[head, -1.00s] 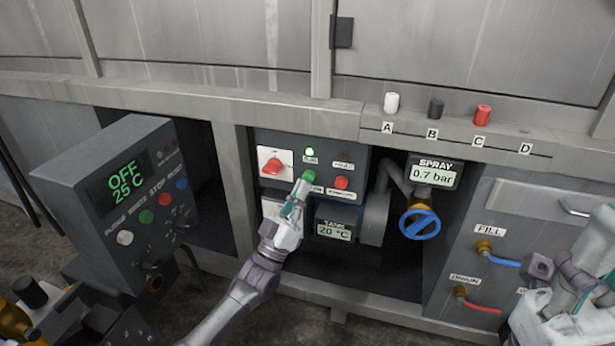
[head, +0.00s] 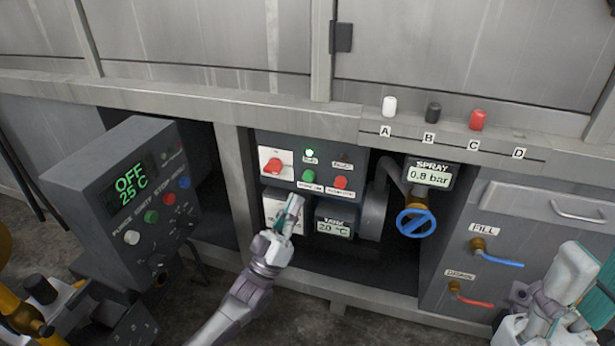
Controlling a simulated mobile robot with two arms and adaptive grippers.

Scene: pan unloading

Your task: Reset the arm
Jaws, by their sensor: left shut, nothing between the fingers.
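My left gripper (head: 292,212) is shut and empty. It points up in front of the pump control box (head: 330,165), just below the green button (head: 309,175) and apart from it. It covers part of a pale box (head: 271,208) under the panel. A red switch (head: 273,165) and a red button (head: 340,183) sit on the same panel. My right gripper shows only partly at the lower right edge; its fingertips cannot be made out.
The grey control box (head: 75,180) on the left reads OFF, 25 C. The spray gauge (head: 432,174) reads 0.8 bar above a blue valve wheel (head: 416,222). A white knob (head: 389,107), a black one (head: 433,112) and a red one (head: 477,119) stand on the ledge.

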